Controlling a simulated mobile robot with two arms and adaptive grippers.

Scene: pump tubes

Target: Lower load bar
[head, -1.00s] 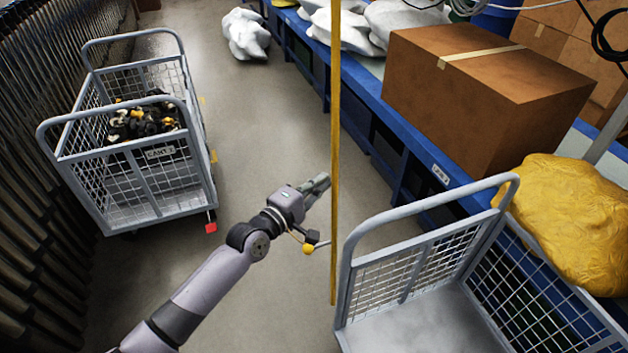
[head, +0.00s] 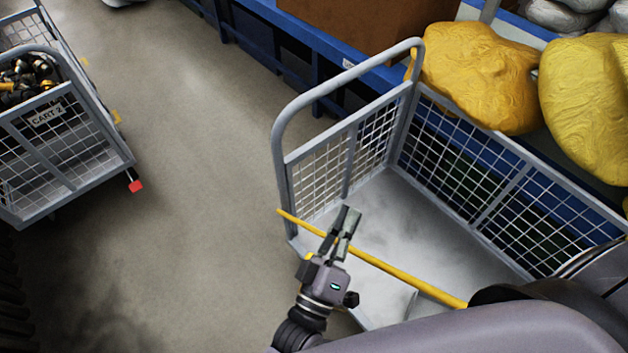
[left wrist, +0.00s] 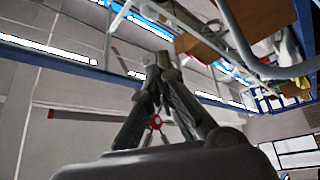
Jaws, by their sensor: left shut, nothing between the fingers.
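The yellow load bar (head: 405,279) runs slantwise across the near, open side of the grey mesh cart (head: 283,120) in the head view. Its left end is by the cart's left end frame; its right part goes out of sight behind my arm. My left gripper (head: 347,222) is shut and empty, its fingers crossing over the bar in the picture. Whether they touch the bar I cannot tell. The left wrist view shows the shut fingers (left wrist: 160,60) pointing up, with no bar visible there. My right gripper is not in view.
CART 2 (head: 75,150), holding dark parts, stands at the left. Yellow sacks (head: 480,75) lie behind the near cart, by a blue-edged bench with a cardboard box (head: 370,25). The floor between the carts is clear. My own arm covers the lower right.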

